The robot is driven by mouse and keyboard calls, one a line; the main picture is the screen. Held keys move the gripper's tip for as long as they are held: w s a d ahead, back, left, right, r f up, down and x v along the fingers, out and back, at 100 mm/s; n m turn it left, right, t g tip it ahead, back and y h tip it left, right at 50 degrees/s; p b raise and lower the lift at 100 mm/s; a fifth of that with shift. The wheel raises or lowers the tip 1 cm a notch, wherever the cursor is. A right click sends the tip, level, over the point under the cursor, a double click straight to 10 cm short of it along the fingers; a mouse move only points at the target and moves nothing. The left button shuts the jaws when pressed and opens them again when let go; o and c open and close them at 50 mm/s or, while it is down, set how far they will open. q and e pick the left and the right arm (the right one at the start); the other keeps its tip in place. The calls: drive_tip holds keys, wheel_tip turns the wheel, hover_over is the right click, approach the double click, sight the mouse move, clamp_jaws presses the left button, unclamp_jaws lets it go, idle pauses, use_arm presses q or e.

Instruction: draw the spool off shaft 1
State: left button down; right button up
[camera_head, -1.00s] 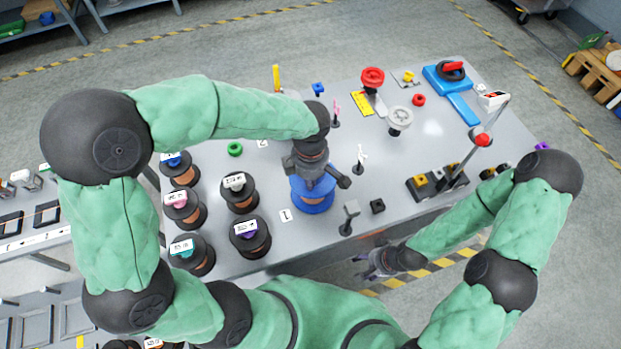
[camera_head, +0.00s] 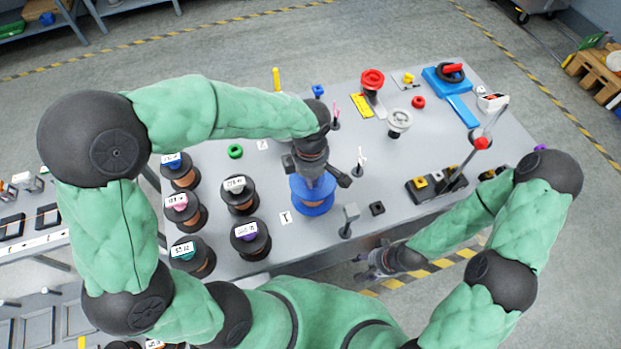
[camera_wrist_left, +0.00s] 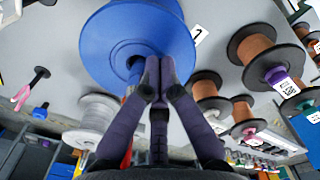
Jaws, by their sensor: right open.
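The blue spool (camera_head: 313,203) stands on the table beside the label 1 (camera_head: 286,218). My left gripper (camera_head: 318,181) is over it from above. In the left wrist view the spool's broad blue flange (camera_wrist_left: 95,48) fills the upper middle. The left fingertips (camera_wrist_left: 159,68) are drawn together at the raised hub, to the right of its centre, and look shut on it. The exact contact is hidden by the fingers. Shaft 1 is mostly hidden inside the spool. My right gripper (camera_head: 368,264) is open and empty, low in front of the table edge.
Several dark spools with labels, one a purple-hubbed spool (camera_head: 251,238), stand left of the blue spool. A grey spool (camera_wrist_left: 97,113) shows in the left wrist view. Bare tabletop lies at the middle right.

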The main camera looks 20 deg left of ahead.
use_arm(q)
drive_tip(key=shift+r+p, duration=0.4)
drive_tip(key=shift+r, duration=0.3)
idle(0.3)
drive_tip(key=c, duration=1.4)
unclamp_jaws()
drive_tip(key=shift+c, duration=0.2)
drive_tip(key=shift+s, duration=0.1)
wheel_tip(320, 180, up, 12)
